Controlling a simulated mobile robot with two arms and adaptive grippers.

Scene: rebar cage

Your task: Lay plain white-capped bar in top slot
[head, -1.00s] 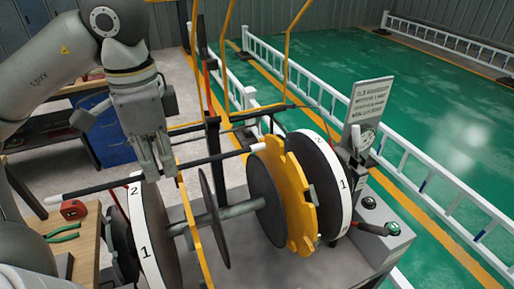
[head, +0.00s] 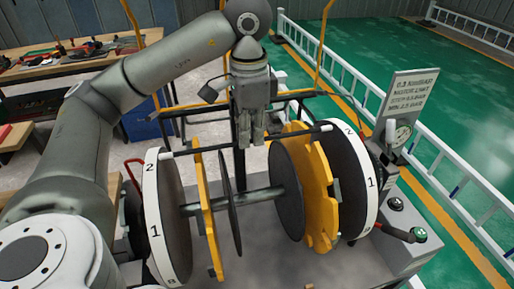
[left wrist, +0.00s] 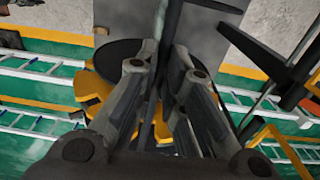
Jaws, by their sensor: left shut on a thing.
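The dark bar with white caps (head: 205,149) runs across the top of the reel assembly in the head view, nearly level. One white cap is at its left end near the left numbered disc (head: 152,215), the other near the right numbered disc (head: 366,175). My left gripper (head: 251,142) is shut on the bar near its middle; its fingers also show in the left wrist view (left wrist: 162,80). The bar passes at the top of the yellow slotted plate (head: 205,205) and the yellow toothed disc (head: 318,185). I cannot tell whether it touches their slots. My right gripper is not in view.
A grey central shaft (head: 262,196) joins the discs above a grey machine bed. A workbench (head: 70,62) is behind left. White railings (head: 340,75) border the green floor.

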